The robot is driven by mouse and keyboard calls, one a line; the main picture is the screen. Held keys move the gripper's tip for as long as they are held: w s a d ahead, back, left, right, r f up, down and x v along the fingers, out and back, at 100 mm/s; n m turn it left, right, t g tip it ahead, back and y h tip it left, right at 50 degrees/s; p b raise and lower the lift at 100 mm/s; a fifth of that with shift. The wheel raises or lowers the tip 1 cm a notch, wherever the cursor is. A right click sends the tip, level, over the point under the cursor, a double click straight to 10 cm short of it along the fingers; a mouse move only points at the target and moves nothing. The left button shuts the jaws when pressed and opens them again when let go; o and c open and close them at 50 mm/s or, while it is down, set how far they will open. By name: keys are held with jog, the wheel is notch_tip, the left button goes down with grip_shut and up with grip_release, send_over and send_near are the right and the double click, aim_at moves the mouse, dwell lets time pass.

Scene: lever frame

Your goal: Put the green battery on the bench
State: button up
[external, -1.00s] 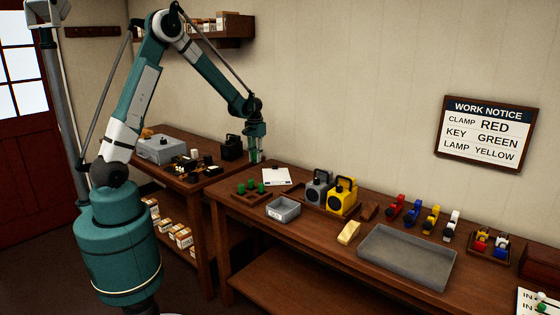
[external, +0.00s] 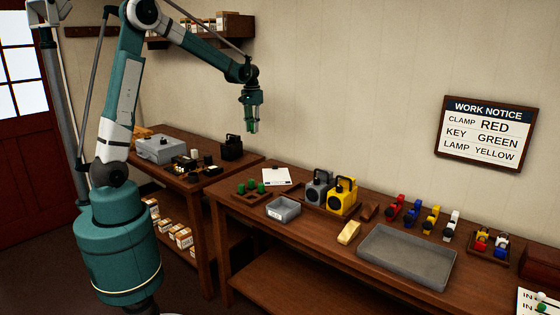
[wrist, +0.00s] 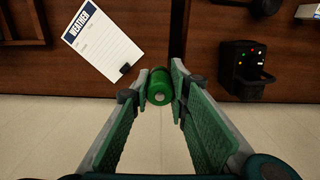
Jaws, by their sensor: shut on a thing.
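A green battery, a short cylinder, is held between the fingertips of my gripper in the wrist view (wrist: 159,88). My gripper (external: 252,127) is shut on it and hangs in the air, pointing down, above the back edges of the two benches near the wall. In the external view the battery is small and partly hidden by the fingers. The right bench (external: 300,240) is a long brown wooden bench, and a second brown bench (external: 205,190) stands to its left. Which one is the task's bench cannot be told.
A white clipboard (external: 276,176) lies on the right bench beside a wooden rack (external: 248,196) with green pegs. A black boxy device (external: 231,148) stands on the left bench. A grey bin (external: 283,208), grey and yellow lamps (external: 342,197) and a tray (external: 405,258) occupy the right bench.

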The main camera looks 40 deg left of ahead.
jog(key=s+a+n+p, duration=0.2)
jog(key=a+n, duration=0.1)
jog(key=a, duration=4.3)
jog(key=s+a+n+p, duration=0.1)
jog(key=s+a, duration=0.2)
jog(key=a, duration=0.4)
jog(key=s+a, duration=0.3)
jog(key=a, duration=0.5)
notch_tip(320, 180, down, 11)
jog(key=shift+d, duration=0.2)
jog(key=shift+s+f, duration=0.1)
jog(key=shift+f, duration=3.05)
jog(key=shift+f, duration=0.1)
jog(key=shift+f, duration=1.8)
